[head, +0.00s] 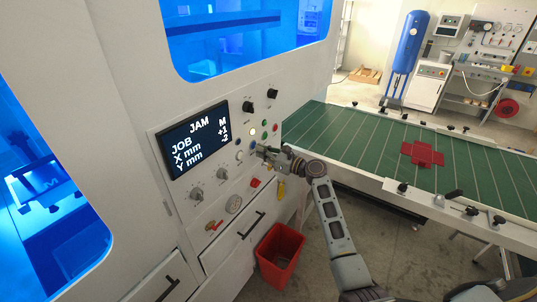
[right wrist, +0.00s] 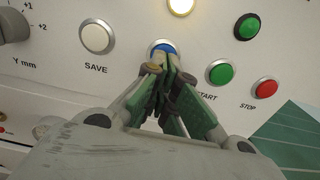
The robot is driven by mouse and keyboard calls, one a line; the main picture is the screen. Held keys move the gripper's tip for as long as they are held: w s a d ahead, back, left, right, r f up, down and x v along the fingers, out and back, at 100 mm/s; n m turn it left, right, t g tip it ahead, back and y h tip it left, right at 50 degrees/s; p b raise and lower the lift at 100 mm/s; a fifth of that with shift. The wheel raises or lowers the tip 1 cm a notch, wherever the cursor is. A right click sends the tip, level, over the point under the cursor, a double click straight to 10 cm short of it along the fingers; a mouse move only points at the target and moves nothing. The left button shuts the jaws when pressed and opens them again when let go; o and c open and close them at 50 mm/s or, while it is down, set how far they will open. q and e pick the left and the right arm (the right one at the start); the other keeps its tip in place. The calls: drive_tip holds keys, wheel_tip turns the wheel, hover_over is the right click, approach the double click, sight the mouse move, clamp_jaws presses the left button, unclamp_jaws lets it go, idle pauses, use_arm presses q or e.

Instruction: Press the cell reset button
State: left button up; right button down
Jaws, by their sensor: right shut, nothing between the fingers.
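A blue button with a pale ring (right wrist: 163,46) sits on the white control panel in the right wrist view. Its label is hidden behind my fingers. My right gripper (right wrist: 163,70) is shut and empty, its fingertips overlapping the lower part of the blue button; I cannot tell whether they touch it. In the head view my right gripper (head: 262,150) reaches the panel just right of the screen (head: 192,140), which reads JAM, JOB M, X mm +1, Y mm -2. My left gripper is not in view.
Around the blue button are a white SAVE button (right wrist: 97,38), a green START button (right wrist: 220,72), a red STOP button (right wrist: 265,88), another green button (right wrist: 248,26) and a lit lamp (right wrist: 181,5). A green conveyor (head: 360,140) runs right; a red bin (head: 280,250) stands below.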

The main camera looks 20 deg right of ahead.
sight(253, 145)
drive_tip(key=shift+w+a, duration=0.25)
drive_tip(key=shift+w, duration=0.05)
drive_tip(key=shift+w+a+r+p, duration=0.15)
drive_tip(key=shift+w+a+p, duration=0.25)
drive_tip(key=shift+w, duration=0.1)
drive_tip(key=shift+r, duration=0.2)
idle(0.4)
